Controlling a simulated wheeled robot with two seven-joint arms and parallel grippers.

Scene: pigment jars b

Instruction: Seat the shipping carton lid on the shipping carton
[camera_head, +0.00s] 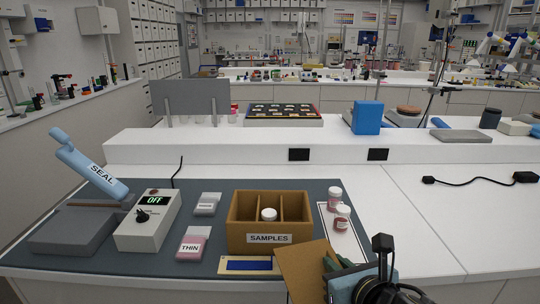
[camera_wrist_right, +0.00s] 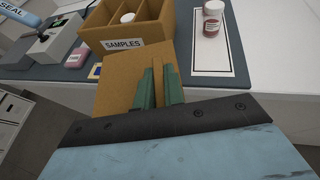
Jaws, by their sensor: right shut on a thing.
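The shipping carton (camera_head: 240,238) is a brown open box marked SAMPLES on the dark mat, and it also shows in the wrist view (camera_wrist_right: 93,38). Dividers split it into compartments, and a white-capped jar (camera_head: 269,214) stands in the middle one. The carton lid (camera_head: 300,268) is a flat brown panel held in front of and to the right of the carton, near the counter's front edge. My right gripper (camera_head: 332,265) is shut on the lid, its green fingers (camera_wrist_right: 160,86) pinching a raised part. The lid is apart from the carton. My left gripper is out of view.
Left are a THIN packet (camera_head: 192,246), a grey packet (camera_head: 207,204), a control box reading OFF (camera_head: 146,222) and a SEAL press (camera_head: 90,168). The white counter at right is mostly clear.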

